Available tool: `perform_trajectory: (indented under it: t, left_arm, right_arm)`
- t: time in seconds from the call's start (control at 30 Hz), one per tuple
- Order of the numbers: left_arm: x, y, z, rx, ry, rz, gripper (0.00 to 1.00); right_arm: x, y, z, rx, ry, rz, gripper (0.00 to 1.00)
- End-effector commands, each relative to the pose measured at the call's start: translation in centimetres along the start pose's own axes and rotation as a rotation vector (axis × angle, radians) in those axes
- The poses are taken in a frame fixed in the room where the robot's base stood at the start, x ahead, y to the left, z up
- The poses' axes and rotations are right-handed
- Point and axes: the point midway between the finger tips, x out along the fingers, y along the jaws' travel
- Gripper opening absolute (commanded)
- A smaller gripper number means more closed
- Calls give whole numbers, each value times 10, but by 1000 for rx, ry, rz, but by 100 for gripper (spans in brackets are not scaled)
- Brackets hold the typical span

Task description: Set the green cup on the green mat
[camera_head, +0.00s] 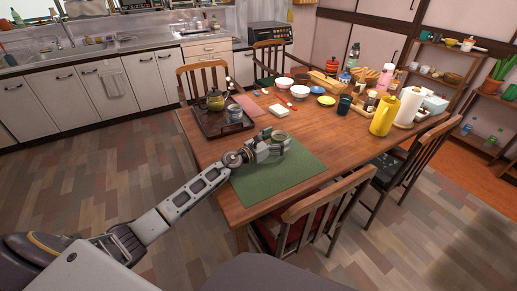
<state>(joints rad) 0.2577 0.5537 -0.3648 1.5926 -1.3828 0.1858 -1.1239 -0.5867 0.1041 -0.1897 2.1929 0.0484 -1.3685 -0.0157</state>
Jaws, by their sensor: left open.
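The green mat (275,180) lies flat on the near left part of the wooden table. A small green cup (280,136) is at the far edge of the mat and looks upright. My left gripper (273,148) is open right at the cup, with its fingers by the cup's near side. The fingers partly hide the cup, and I cannot tell whether they touch it or whether its base rests fully on the mat. My right gripper is not in view.
A dark tray (208,127) with a teapot (215,99) and another cup (234,113) stands left of the mat. Chairs surround the table. The mat's near part is clear.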

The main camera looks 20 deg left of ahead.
Motion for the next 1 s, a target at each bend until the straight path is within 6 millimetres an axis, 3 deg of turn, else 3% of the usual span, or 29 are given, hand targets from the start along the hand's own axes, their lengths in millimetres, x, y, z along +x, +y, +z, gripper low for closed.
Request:
perform_trajectory:
  t: [1.0]
  left_arm:
    - [-83, 0, 0, 1, 0, 0, 84]
  right_arm:
    - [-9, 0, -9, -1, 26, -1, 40]
